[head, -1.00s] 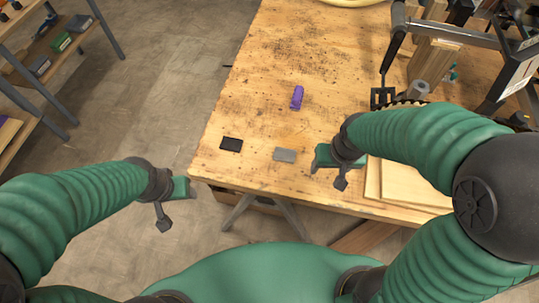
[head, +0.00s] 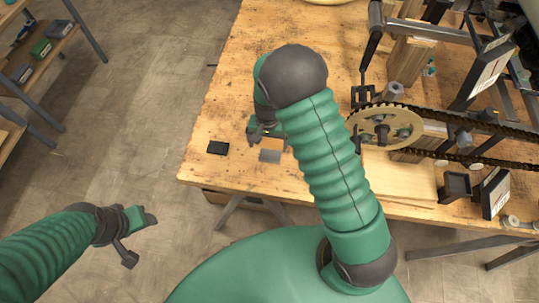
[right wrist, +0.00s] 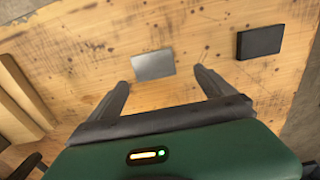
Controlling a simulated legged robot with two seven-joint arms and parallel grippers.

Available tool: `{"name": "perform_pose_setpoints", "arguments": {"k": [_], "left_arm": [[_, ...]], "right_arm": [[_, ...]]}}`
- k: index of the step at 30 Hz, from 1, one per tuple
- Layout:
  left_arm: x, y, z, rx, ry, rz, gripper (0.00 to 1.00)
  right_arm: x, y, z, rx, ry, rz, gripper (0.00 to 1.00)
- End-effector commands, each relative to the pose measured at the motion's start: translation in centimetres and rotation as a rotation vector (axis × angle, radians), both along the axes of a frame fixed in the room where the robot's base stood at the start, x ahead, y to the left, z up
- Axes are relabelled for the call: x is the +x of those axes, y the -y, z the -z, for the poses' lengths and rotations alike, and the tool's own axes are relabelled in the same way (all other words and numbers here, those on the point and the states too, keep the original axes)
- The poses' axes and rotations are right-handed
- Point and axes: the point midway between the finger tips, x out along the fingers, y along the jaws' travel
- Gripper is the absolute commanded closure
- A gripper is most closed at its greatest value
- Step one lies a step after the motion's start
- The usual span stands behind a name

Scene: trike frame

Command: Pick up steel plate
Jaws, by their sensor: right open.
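The steel plate (head: 270,155) is a small flat grey rectangle near the front edge of the wooden table. It also shows in the right wrist view (right wrist: 153,64), lying flat. My right gripper (head: 262,136) is just beyond the plate in the head view, partly hidden by its own arm. In the right wrist view my right gripper (right wrist: 160,78) is open and empty, and the plate appears between and just ahead of the fingertips, not gripped. My left gripper (head: 142,238) hangs over the floor left of the table; its jaw opening is unclear.
A black block (head: 218,148) lies left of the plate, also in the right wrist view (right wrist: 260,41). A chain and sprocket (head: 385,128) and stacked wooden boards (head: 405,180) stand to the right. Bare tabletop (head: 235,90) lies beyond the black block.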

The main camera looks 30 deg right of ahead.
Motion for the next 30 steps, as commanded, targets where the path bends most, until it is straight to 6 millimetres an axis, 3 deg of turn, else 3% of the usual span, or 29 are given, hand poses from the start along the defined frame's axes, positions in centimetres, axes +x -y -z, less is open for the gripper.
{"name": "perform_pose_setpoints", "arguments": {"k": [7, 15, 30], "left_arm": [[0.0, 0.0, -0.3, 0.000, 0.000, 0.000, 0.43], [0.0, 0.0, -0.3, 0.000, 0.000, 0.000, 0.43], [0.0, 0.0, -0.3, 0.000, 0.000, 0.000, 0.43]], "right_arm": [[-1.2, 0.1, 4.2, 0.001, -0.004, 0.000, 0.06], [-1.1, 0.1, 4.7, 0.001, -0.001, -0.001, 0.06], [-1.1, 0.1, 4.7, 0.001, 0.000, -0.001, 0.72]]}}
